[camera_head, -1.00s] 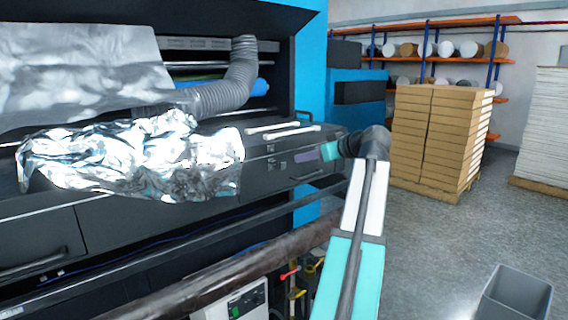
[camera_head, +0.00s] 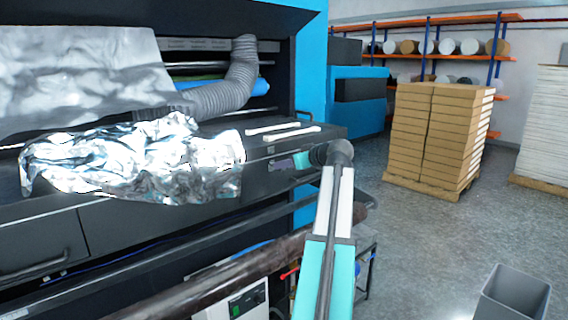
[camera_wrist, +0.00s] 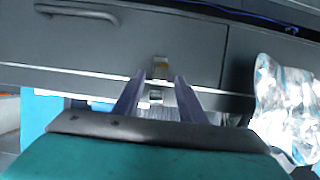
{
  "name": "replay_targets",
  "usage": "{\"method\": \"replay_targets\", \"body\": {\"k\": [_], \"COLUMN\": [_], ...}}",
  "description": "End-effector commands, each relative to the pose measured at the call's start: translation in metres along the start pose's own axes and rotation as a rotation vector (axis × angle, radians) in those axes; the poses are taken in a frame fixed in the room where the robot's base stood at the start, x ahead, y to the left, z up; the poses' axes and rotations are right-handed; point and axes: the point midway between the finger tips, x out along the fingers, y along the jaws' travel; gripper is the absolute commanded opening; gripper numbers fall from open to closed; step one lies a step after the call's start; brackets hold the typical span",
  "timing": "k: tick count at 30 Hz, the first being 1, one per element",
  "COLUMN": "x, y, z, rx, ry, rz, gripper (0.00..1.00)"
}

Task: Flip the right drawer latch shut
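The right drawer (camera_wrist: 190,45) is a dark grey front with a bar handle (camera_wrist: 78,12), seen in the wrist view. Whether a finger touches the latch cannot be told. In the head view my gripper (camera_head: 281,163) is at the machine's front, partly hidden by my wrist; the latch is too small there to read.
Crumpled foil (camera_head: 130,165) hangs over the machine front to the left of my gripper. Two white rods (camera_head: 283,132) lie on the ledge above. A dark roller (camera_head: 230,270) runs below. A grey bin (camera_head: 512,296) stands on open floor at right.

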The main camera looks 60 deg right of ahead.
Motion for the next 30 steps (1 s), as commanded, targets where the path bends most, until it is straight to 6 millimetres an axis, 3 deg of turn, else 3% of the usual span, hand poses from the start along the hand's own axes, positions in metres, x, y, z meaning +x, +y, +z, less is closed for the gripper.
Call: {"method": "replay_targets", "body": {"k": [6,17,24,30], "x": [0.017,0.02,0.02,0.02], "y": [0.001,0.001,0.001,0.002], "z": [-0.001,0.0,0.0,0.001], "rx": [0.0,0.0,0.001,0.001], "ry": [0.0,0.0,0.001,0.002], "rz": [0.001,0.002,0.002,0.002], "gripper": [0.38,0.38,0.0,0.0]}}
